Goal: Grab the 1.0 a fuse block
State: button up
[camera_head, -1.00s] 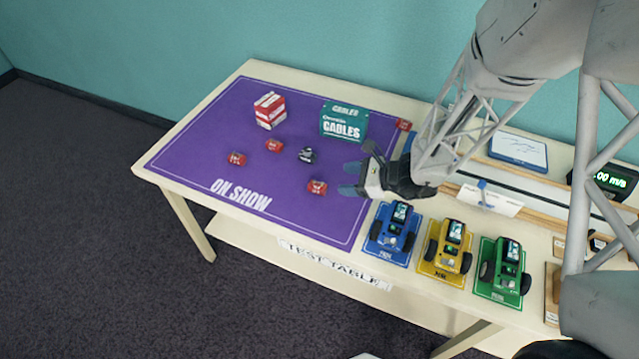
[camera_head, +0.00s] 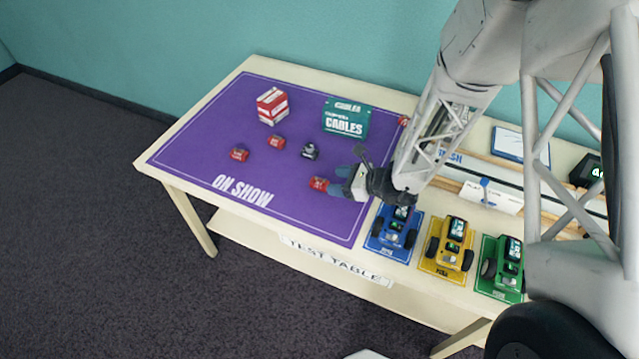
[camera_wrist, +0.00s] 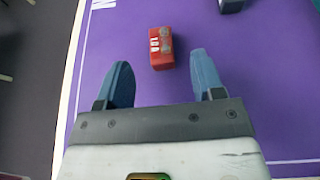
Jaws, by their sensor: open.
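A small red block (camera_head: 317,184) lies on the purple mat near its right front part, just left of my gripper's fingertips. In the wrist view the same red block (camera_wrist: 160,48) shows white lettering that seems to read 1.0 A. My gripper (camera_head: 339,181) is open and empty. In the wrist view the block sits ahead of my gripper (camera_wrist: 161,68), in line with the gap between the two blue fingers, its near end around the fingertip line. No contact shows. Similar red blocks lie at the left (camera_head: 239,154), behind it (camera_head: 276,142) and at the right rear (camera_head: 403,120); their labels are too small to read.
A dark block (camera_head: 310,151) lies behind the near red block. A red-and-white box (camera_head: 272,106) and a teal CABLES box (camera_head: 346,118) stand at the back. Blue (camera_head: 396,228), yellow (camera_head: 452,245) and green (camera_head: 504,262) model cars stand right of the mat (camera_head: 200,150).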

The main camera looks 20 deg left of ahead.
aim_at(320, 182)
jog(key=shift+a+f, duration=0.2)
jog(key=shift+a, duration=0.3)
jog(key=shift+x, duration=2.6)
jog(key=shift+c, duration=0.3)
jog(key=c, duration=1)
jog(key=shift+r, duration=0.2)
